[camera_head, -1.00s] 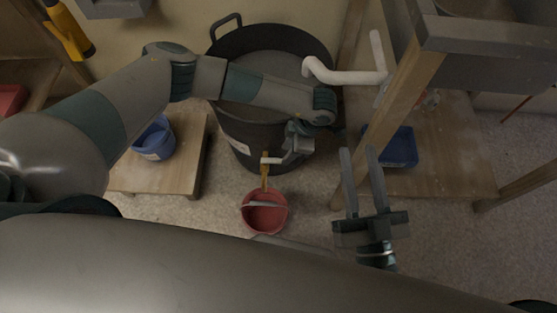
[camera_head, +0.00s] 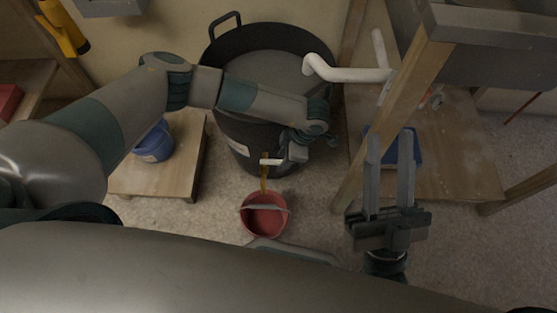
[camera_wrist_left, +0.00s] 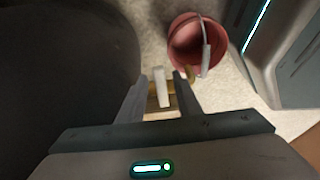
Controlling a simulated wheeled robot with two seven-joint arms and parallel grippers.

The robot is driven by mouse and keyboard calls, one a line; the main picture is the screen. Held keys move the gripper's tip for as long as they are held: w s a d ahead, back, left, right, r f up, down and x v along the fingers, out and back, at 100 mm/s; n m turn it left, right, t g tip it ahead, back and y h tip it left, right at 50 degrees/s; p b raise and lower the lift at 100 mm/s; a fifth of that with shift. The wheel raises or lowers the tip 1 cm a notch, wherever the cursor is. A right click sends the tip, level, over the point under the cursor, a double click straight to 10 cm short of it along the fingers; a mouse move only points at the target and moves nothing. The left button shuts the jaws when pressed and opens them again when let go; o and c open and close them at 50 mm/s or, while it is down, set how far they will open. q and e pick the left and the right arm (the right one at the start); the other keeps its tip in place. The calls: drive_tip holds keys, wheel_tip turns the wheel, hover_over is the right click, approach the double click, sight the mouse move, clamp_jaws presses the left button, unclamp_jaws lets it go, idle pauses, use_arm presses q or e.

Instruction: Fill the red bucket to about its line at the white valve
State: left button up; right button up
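The red bucket (camera_head: 264,222) stands on the floor under the brass tap of the large dark tub, its handle lying across the opening. It also shows in the left wrist view (camera_wrist_left: 190,50). No liquid or fill line can be made out in it. The white valve (camera_head: 268,161) is the lever on the tap. In the left wrist view, the white lever (camera_wrist_left: 160,88) lies between my left gripper's (camera_wrist_left: 160,84) two fingers, with gaps on both sides. My left gripper also shows in the head view (camera_head: 283,158). My right gripper (camera_head: 390,138) is open and empty, right of the bucket.
The dark tub (camera_head: 235,140) holds grey contents. A blue bucket (camera_head: 154,143) sits on a low wooden platform at left. A white bent pipe (camera_head: 345,75) and wooden post (camera_head: 400,95) stand at right, with a blue tray (camera_head: 418,148) behind my right gripper.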

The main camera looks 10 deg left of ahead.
use_arm(q)
clamp_jaws()
drive_tip(key=s+m, duration=0.1)
drive_tip(key=m, duration=0.1)
drive_tip(key=s+m+t, duration=0.1)
drive_tip(key=m, duration=0.2)
drive_tip(key=s+m+t, duration=0.1)
drive_tip(key=s+m, duration=0.1)
drive_tip(key=m, duration=0.1)
drive_tip(key=shift+a, duration=0.4)
drive_tip(key=m, duration=0.1)
drive_tip(key=s+a+m+t, duration=0.1)
drive_tip(key=m+h, duration=0.1)
drive_tip(key=m, duration=0.1)
drive_tip(key=shift+s+a+b, duration=0.25)
drive_tip(key=shift+s+b, duration=0.15)
drive_tip(key=shift+d, duration=0.1)
idle(5.5)
